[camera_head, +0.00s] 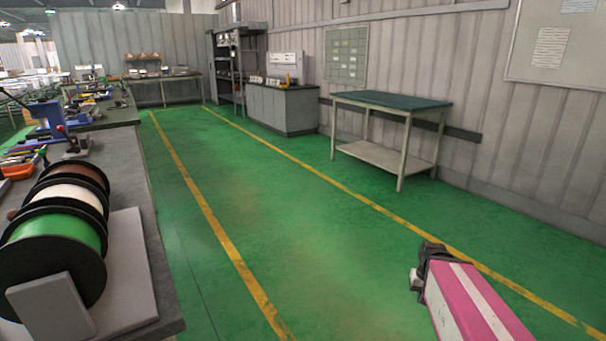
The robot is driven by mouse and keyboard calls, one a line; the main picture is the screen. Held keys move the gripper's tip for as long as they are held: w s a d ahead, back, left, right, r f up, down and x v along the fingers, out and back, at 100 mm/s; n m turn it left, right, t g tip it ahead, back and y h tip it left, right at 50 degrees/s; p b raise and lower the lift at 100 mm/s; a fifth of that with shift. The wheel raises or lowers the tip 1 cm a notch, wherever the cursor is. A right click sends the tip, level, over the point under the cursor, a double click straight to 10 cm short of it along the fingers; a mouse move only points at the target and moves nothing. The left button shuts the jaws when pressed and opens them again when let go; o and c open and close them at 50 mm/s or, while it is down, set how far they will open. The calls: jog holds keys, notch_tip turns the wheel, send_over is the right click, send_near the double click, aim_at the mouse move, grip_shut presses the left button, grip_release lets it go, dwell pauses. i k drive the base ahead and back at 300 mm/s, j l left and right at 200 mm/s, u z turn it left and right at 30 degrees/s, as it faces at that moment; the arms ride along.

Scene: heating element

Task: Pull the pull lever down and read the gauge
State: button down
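I cannot pick out a pull lever or a gauge with certainty. On the left workbench, a blue bench device (45,115) has thin dark arms sticking out, one with a red knob (61,129). It is too small to tell whether one is the pull lever. My arm, pink with a white stripe, reaches in from the bottom right. The dark piece at its end (428,262) seems to be my gripper, over the green floor and far from the bench. Its fingers cannot be made out, and I see nothing held.
Large wire spools (58,240) stand on the near left workbench (128,165), with an orange bin (18,171) behind. A green-topped table (392,101) and a grey cabinet (283,109) line the right wall. The green aisle (250,190) between yellow lines is clear.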

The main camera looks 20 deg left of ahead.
aim_at(61, 128)
jog(key=i+j+u, duration=0.1)
jog(key=i+u, duration=0.2)
jog(key=i, duration=0.2)
jog(key=i+u, duration=0.3)
jog(key=i, duration=0.25)
jog(key=i+l+u, duration=0.15)
jog(key=i+u, duration=0.15)
jog(key=i, duration=0.2)
jog(key=i+l+u, duration=0.3)
jog(key=i, duration=0.2)
jog(key=i+j+u, duration=0.15)
jog(key=i+u, duration=0.25)
jog(key=i, duration=0.45)
jog(key=i+l+u, duration=0.1)
jog(key=i+u, duration=0.35)
jog(key=i, duration=0.35)
jog(key=i+u, duration=0.2)
jog(key=u, duration=0.35)
